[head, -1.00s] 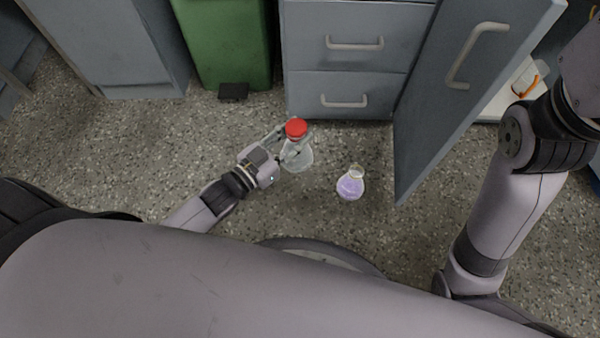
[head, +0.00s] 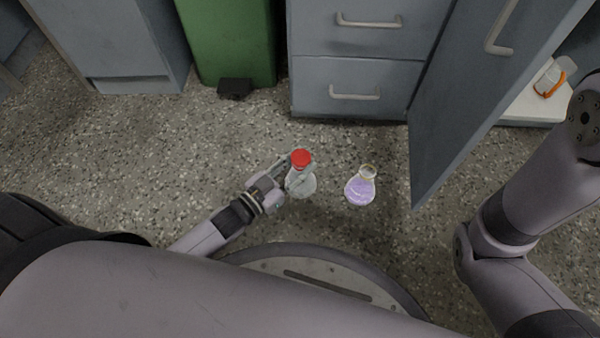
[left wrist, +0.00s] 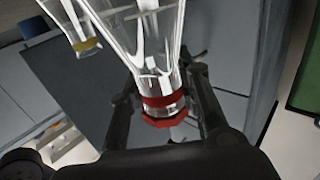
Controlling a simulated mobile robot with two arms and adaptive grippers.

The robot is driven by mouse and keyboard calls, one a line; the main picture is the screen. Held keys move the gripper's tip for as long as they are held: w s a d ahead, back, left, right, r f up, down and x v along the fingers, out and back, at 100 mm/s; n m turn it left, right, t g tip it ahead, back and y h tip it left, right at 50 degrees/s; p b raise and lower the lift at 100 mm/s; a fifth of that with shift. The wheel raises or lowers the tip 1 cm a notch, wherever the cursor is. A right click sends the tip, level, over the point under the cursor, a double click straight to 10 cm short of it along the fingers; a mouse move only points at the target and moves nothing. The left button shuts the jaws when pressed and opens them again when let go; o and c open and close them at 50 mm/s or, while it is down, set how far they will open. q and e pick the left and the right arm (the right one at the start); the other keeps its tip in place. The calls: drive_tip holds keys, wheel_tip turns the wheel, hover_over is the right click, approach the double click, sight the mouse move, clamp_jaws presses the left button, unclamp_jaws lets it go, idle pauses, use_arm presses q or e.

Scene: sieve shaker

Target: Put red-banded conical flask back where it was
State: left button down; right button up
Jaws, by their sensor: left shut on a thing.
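The red-banded conical flask (head: 301,183) is clear glass with a red top, low in front of the drawers in the head view. My left gripper (head: 287,166) is shut on its neck. In the left wrist view the flask's red-banded neck (left wrist: 162,105) sits between the two fingers of my left gripper (left wrist: 165,100). A second conical flask (head: 360,190), with purple liquid and a yellowish band, is just right of it and apart from it. Its banded neck also shows in the left wrist view (left wrist: 86,45). My right gripper is out of the picture; only the right arm shows.
A grey cabinet door (head: 470,110) stands open at the right. Behind it, a white shelf (head: 525,110) holds a bottle with an orange part (head: 550,78). Grey drawers (head: 355,85) and a green bin (head: 228,45) stand at the back. The floor at left is clear.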

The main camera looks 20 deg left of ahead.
sight(294, 177)
use_arm(q)
wheel_tip(294, 177, down, 4)
drive_tip(key=shift+r+b, duration=0.2)
drive_tip(key=shift+b, duration=0.95)
drive_tip(key=shift+r, duration=0.1)
drive_tip(key=c, duration=1.2)
unclamp_jaws()
drive_tip(key=shift+f, duration=0.2)
